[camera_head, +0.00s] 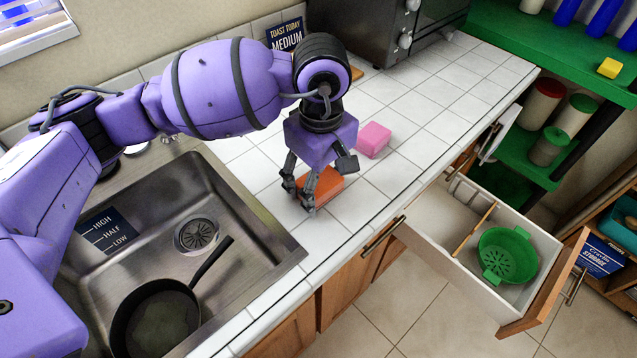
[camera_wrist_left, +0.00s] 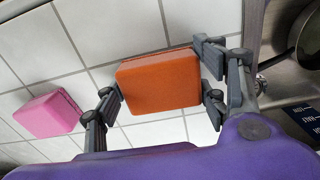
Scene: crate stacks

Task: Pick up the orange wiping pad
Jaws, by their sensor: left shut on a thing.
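The orange wiping pad (camera_head: 325,186) is on the white tiled counter, just right of the sink. My left gripper (camera_head: 323,189) is above it with its fingers on either side of the pad. In the left wrist view the orange pad (camera_wrist_left: 160,82) lies between the fingers of my left gripper (camera_wrist_left: 162,85), which is shut on it. Whether the pad is touching the counter or slightly raised I cannot tell. My right gripper is not in view.
A pink pad (camera_head: 374,140) lies behind the orange one. The steel sink (camera_head: 250,218) holds a black frying pan (camera_head: 155,318). An open drawer (camera_head: 440,213) with a green colander (camera_head: 507,255) juts out on the right. Free counter lies between the pads and the oven (camera_head: 405,30).

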